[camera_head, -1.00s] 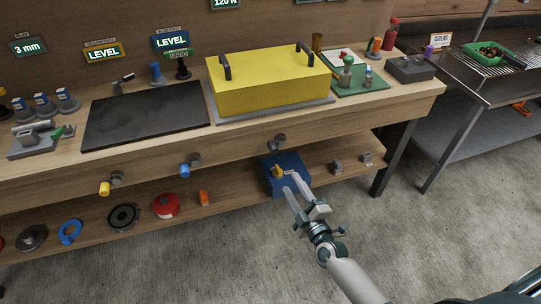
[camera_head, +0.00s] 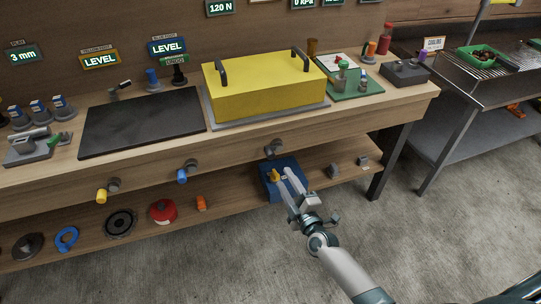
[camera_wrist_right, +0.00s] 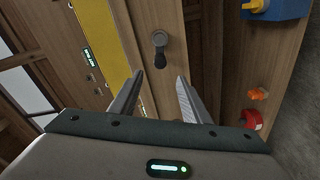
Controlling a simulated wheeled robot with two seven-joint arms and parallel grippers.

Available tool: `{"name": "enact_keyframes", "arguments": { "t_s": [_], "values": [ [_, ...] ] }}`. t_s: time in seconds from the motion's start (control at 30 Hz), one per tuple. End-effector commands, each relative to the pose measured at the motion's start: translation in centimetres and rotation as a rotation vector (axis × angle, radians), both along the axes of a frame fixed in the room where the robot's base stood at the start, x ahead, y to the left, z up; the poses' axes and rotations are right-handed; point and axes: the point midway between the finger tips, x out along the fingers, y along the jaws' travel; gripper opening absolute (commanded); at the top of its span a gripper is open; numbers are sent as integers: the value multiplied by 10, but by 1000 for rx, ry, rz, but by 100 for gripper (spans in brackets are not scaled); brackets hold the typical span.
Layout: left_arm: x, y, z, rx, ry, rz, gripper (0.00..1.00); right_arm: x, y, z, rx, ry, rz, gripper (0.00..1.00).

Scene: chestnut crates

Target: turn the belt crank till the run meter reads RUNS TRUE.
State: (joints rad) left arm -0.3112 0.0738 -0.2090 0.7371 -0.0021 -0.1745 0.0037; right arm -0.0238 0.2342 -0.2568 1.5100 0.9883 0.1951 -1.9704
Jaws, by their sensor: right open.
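A grey crank (camera_head: 275,147) with a dark knob sits on the bench's front face, below the yellow box. It also shows in the right wrist view (camera_wrist_right: 160,40), beyond and between the fingertips. A yellow-handled crank (camera_head: 106,190) and a blue-handled crank (camera_head: 187,171) sit further left on the same face. No label marks which is the belt crank. My right gripper (camera_head: 281,176) is open and empty, a little below the grey crank and apart from it. It also shows in the right wrist view (camera_wrist_right: 160,75). No display reads RUNS TRUE; some upper ones are cut off. My left gripper is not in view.
A blue box (camera_head: 272,188) with a yellow part stands on the lower shelf behind my right gripper. The yellow box (camera_head: 262,88) with two handles stands on the bench above. Wall displays read LEVEL (camera_head: 168,47), LEVEL (camera_head: 100,59), 3 mm and 120 N.

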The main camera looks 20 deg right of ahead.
Motion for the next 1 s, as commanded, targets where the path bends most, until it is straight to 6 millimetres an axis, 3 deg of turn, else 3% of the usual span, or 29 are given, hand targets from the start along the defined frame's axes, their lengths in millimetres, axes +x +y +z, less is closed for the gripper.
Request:
{"name": "enact_keyframes", "arguments": {
  "t_s": [0.23, 0.6, 0.8, 1.0],
  "values": [
    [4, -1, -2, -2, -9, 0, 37, 42, 4, 0, -1, 0, 1, 43],
    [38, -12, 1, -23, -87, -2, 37, 99, 10, -1, -3, -2, 1, 43],
    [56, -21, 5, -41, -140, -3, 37, 122, 13, -1, -2, -1, 1, 43],
    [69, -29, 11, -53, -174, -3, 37, 133, 13, 0, -1, 0, 0, 43]
  ]
}}
